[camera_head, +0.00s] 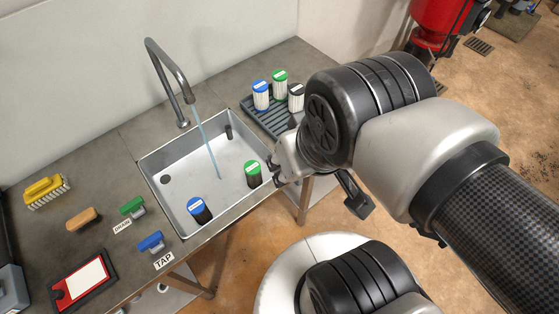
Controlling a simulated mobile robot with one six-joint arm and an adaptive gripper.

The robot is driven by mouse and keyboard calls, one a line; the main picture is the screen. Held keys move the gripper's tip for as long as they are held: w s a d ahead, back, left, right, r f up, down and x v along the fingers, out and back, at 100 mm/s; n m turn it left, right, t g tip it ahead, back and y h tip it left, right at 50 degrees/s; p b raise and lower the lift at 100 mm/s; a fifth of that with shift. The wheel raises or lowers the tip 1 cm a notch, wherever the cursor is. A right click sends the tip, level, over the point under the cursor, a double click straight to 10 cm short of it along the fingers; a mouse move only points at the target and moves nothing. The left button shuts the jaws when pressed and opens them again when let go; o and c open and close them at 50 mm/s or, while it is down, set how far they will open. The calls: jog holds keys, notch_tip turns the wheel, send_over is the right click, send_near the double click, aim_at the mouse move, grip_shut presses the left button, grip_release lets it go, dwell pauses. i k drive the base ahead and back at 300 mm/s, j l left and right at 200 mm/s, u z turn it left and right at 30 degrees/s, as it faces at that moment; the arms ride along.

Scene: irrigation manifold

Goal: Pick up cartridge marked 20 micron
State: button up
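Two dark-bodied cartridges stand in the sink (158,196), one with a blue cap (199,209) near the front and one with a green cap (253,174) near the right wall. Three white-bodied cartridges stand on the grey ribbed rack (262,122) right of the sink: blue-capped (261,95), green-capped (280,84) and black-capped (296,97). Their labels are too small to read, so I cannot tell which is marked 20 micron. My gripper is mostly hidden behind my wrist; a dark finger-like part (356,195) shows below it. I cannot see whether it is open or holds anything.
Water runs from the curved faucet (171,72) into the sink. A blue TAP handle (151,241) and green DRAIN handle (132,206) are on the counter. A yellow brush (45,190), a tan sponge (82,218) and a red-and-black clipboard (84,281) lie at left.

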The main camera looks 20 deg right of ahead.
aim_at(253, 169)
jog(key=i+j+z, duration=0.25)
jog(key=j+z, duration=0.2)
jog(key=i+j+z, duration=0.1)
jog(key=j+z, duration=0.15)
jog(key=j, duration=0.1)
